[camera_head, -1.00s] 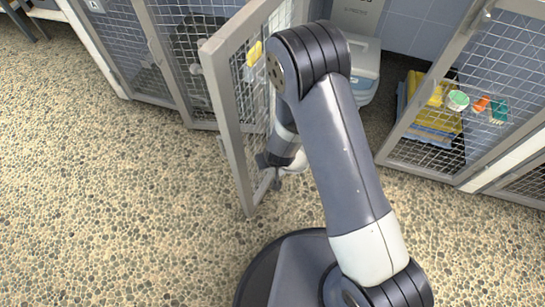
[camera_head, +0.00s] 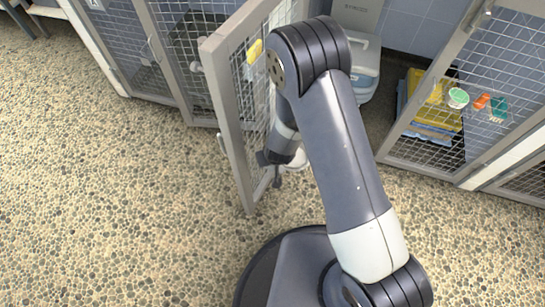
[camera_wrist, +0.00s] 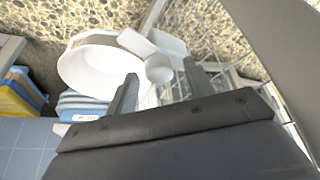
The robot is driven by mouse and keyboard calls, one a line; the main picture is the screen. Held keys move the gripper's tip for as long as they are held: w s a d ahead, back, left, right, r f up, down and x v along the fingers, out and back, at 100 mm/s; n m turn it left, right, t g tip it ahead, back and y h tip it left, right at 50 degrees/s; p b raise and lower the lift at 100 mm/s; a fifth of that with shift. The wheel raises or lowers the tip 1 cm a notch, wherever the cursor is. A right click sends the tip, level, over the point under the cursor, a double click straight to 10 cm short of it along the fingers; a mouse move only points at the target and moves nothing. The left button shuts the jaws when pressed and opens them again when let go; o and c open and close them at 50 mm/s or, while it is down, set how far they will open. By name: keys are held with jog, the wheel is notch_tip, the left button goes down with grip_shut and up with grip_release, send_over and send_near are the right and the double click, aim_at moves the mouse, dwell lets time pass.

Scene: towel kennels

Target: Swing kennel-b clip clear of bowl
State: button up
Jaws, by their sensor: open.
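A round white bowl (camera_wrist: 95,65) shows in the wrist view, by the wire mesh of a kennel door. A white clip (camera_wrist: 140,42) with a round knob (camera_wrist: 158,68) sits at the bowl's right side. My gripper (camera_wrist: 161,70) is open, with its two dark fingers apart and the knob showing between their tips. I cannot tell whether the fingers touch it. In the head view my gripper (camera_head: 270,170) is low beside the open mesh door (camera_head: 240,165), and a bit of the bowl (camera_head: 298,160) shows past my arm. The clip is hidden there.
A yellow item (camera_head: 254,52) hangs on the open door. A pale blue-and-white bin (camera_head: 363,70) stands behind. Another mesh door (camera_head: 430,150) is at right. Pebbled floor (camera_head: 110,200) is clear at left.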

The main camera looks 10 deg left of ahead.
jog(key=p+v, duration=0.5)
jog(key=v, duration=0.5)
jog(key=shift+r, duration=0.25)
